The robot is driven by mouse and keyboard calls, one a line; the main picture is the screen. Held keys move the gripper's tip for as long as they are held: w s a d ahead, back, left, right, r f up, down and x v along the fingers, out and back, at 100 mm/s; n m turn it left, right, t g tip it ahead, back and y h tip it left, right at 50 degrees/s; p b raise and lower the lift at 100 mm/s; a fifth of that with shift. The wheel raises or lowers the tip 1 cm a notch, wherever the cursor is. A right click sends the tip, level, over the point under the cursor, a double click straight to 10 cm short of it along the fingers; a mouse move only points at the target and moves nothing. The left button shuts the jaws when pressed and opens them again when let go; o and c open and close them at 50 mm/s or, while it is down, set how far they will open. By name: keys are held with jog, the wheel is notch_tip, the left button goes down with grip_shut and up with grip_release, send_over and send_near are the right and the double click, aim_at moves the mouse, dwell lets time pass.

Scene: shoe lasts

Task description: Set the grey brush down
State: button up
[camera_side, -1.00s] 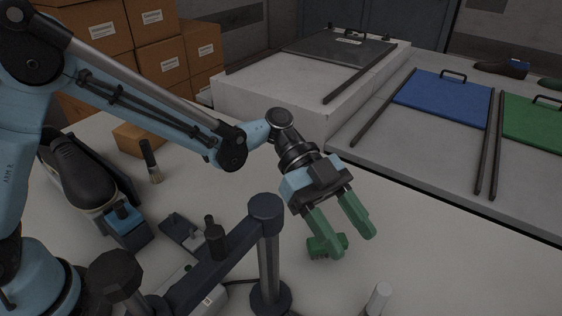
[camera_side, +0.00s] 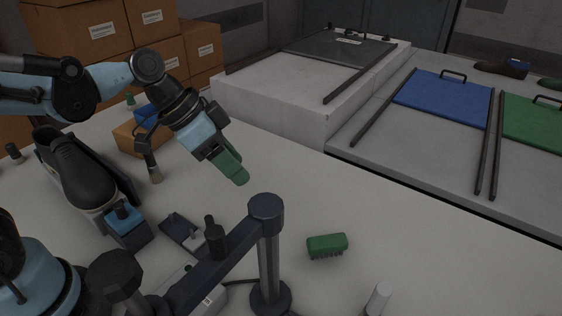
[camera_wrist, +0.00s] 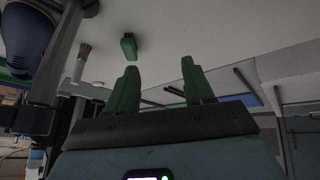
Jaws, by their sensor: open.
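A green block brush (camera_side: 327,243) lies on the pale table, bristles down; the wrist view shows it too (camera_wrist: 129,46).
A black shoe (camera_side: 73,170) sits in a holder at left. A dark post with a crossbar (camera_side: 266,245) stands in front, beside a pale cylinder (camera_side: 378,299). Cardboard boxes (camera_side: 159,50) are behind. Blue (camera_side: 443,98) and green (camera_side: 536,122) panels lie at right.

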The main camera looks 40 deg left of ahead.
jog(key=s+a+n+t+y, duration=0.3)
jog(key=a+n+y, duration=0.2)
jog(key=a, duration=0.6)
jog(key=shift+s+f+n, duration=0.3)
jog(key=shift+s+n, duration=0.05)
jog(key=shift+n, duration=0.55)
jog(key=shift+d, duration=0.1)
